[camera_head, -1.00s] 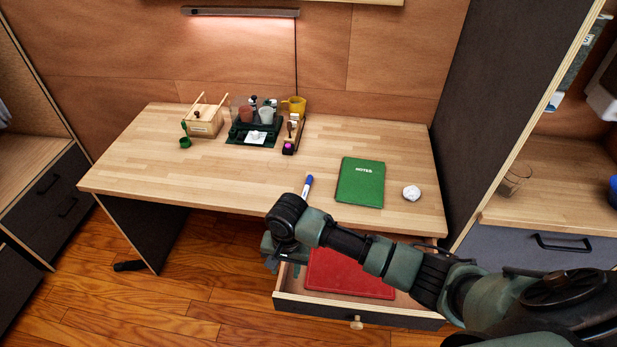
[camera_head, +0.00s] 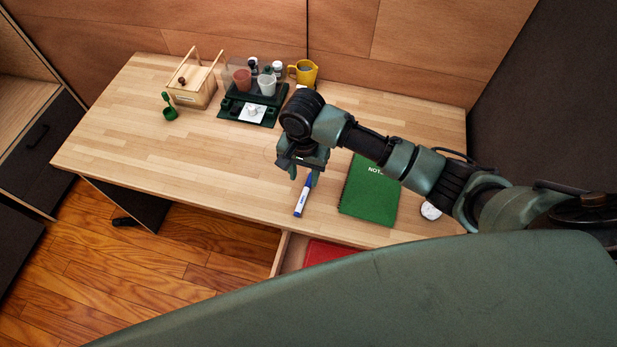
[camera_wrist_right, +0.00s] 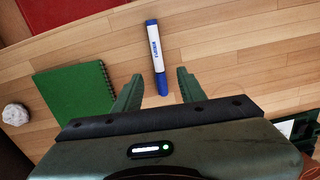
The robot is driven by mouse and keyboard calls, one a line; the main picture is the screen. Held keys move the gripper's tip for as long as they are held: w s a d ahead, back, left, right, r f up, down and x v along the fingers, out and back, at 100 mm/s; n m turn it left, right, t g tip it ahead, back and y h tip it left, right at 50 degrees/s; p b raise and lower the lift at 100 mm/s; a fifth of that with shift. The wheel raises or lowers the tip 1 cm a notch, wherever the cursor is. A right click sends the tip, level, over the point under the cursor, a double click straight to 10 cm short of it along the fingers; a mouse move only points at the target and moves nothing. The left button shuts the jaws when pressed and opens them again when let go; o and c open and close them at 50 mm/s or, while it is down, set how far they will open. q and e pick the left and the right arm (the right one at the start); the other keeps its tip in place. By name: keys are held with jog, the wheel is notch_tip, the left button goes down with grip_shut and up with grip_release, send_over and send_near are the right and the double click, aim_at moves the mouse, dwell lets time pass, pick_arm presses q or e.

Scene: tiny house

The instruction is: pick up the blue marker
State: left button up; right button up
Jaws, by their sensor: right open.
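The blue marker (camera_head: 302,198), white-bodied with blue ends, lies on the wooden desk (camera_head: 200,150) near its front edge, left of the green notebook. My right gripper (camera_head: 303,176) is over the desk at the marker's far end, fingers pointing down. In the right wrist view the marker (camera_wrist_right: 155,58) lies ahead of the open gripper (camera_wrist_right: 160,88), with its blue cap end between the two fingertips. The fingers look apart from it; their exact height above the desk is hard to tell. My left gripper is not in view.
The green notebook (camera_head: 370,190) lies right of the marker, with a white crumpled ball (camera_head: 430,211) beyond it. A drawer holding something red (camera_head: 325,252) is open below the desk edge. A wooden box (camera_head: 195,84), dark organizer (camera_head: 238,103) and yellow mug (camera_head: 305,72) stand at the back.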

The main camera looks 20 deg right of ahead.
aim_at(305, 191)
notch_tip(305, 191, down, 2)
jog(key=shift+s+f, duration=0.1)
jog(key=shift+s, duration=0.05)
notch_tip(305, 191, down, 4)
jog(key=shift+d+f+p, duration=0.1)
jog(key=shift+f+p, duration=0.15)
jog(key=shift+p, duration=0.3)
jog(key=shift+f, duration=0.25)
jog(key=c, duration=0.7)
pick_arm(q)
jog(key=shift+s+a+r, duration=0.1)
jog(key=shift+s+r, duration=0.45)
pick_arm(e)
grip_shut()
